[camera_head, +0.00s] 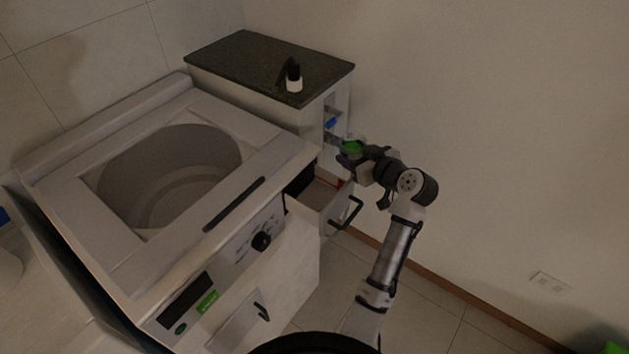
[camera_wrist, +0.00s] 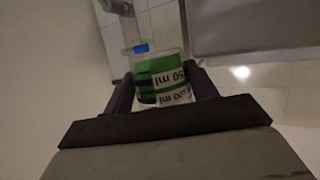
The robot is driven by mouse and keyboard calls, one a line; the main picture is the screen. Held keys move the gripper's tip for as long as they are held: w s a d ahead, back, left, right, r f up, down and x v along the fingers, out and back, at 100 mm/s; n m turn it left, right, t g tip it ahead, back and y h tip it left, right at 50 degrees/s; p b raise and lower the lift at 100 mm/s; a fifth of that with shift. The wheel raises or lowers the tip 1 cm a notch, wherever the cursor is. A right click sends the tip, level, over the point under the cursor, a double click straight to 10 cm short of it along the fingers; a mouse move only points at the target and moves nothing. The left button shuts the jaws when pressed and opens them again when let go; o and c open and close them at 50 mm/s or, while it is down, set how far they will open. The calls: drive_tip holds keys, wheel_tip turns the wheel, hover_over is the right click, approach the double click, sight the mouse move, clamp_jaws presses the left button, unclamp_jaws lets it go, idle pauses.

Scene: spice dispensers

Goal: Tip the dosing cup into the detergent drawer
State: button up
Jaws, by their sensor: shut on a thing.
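The washing machine (camera_head: 62,205) has an open round tub on top. A white cabinet with a dark stone top (camera_head: 235,60) stands behind, bearing a black-and-white bottle (camera_head: 294,80). The wall is at right.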

sight(347, 150)
drive_tip(key=shift+s+a+r+n+b, duration=0.1)
drive_tip(key=shift+s+a+n+b, duration=0.2)
drive_tip(key=shift+n+b, duration=0.3)
drive_tip(key=shift+s+a+r+n+t+h, duration=0.2)
drive_tip(key=shift+a+r+n+t, duration=0.1)
drive_tip(key=shift+r, duration=0.3)
drive_tip(key=shift+s+a+r+n+t+h, duration=0.1)
drive_tip(key=shift+a+r+n+t+h, duration=0.15)
drive_tip(key=shift+r, duration=0.3)
drive_tip(key=shift+s+a+r+n+t+b, duration=0.35)
drive_tip(key=shift+n+b, duration=0.3)
drive_tip(key=shift+b, duration=0.1)
drive_tip(key=shift+s+a+r+n+t+h+b, duration=0.25)
drive_tip(key=shift+s+a+r+n+t+b, duration=0.15)
drive_tip(key=shift+a+n+b, duration=0.35)
drive_tip(key=shift+s+r+n+b, duration=0.2)
drive_tip(key=shift+r+n+b, duration=0.15)
drive_tip(key=shift+n+b, duration=0.45)
drive_tip(key=shift+r+n+t+b, duration=0.7)
drive_tip(key=shift+n+t+b, duration=0.1)
drive_tip(key=shift+n+b, duration=0.65)
idle(1.0)
drive_tip(key=shift+s+a+f+n+t+b, duration=0.1)
drive_tip(key=shift+f+n+t+b, duration=0.5)
drive_tip(key=shift+b, duration=0.8)
